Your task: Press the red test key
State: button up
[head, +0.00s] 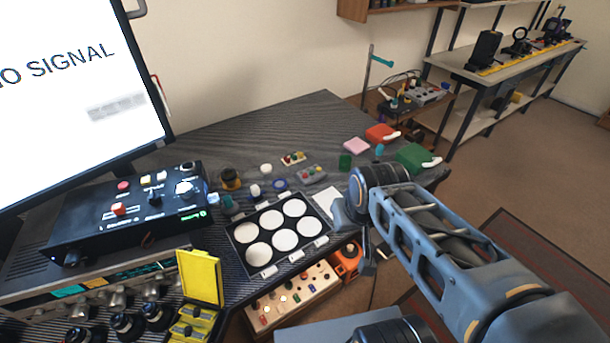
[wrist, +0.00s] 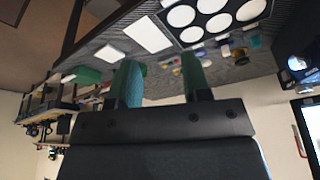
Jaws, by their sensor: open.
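A black control box (head: 130,215) lies below the monitor in the head view. It carries a red key (head: 124,186) at its upper left and a second red key (head: 118,209) lower down, beside white and yellow keys. I cannot read which one is marked test. My gripper (head: 352,232) is right of the white-disc tray, well away from the control box, and is partly hidden by my arm. In the wrist view my gripper (wrist: 161,75) shows two green-tinted fingers apart with nothing between them. Part of a dark box (wrist: 298,62) shows at the right edge there.
A black tray with white discs (head: 233,242) lies between my gripper and the control box. Small coloured parts and a grey button box (head: 312,174) sit behind it. A yellow open case (head: 200,278) and a wooden button panel (head: 293,296) are in front. The monitor (head: 75,90) stands behind.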

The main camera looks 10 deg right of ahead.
grip_shut()
dwell(1.0)
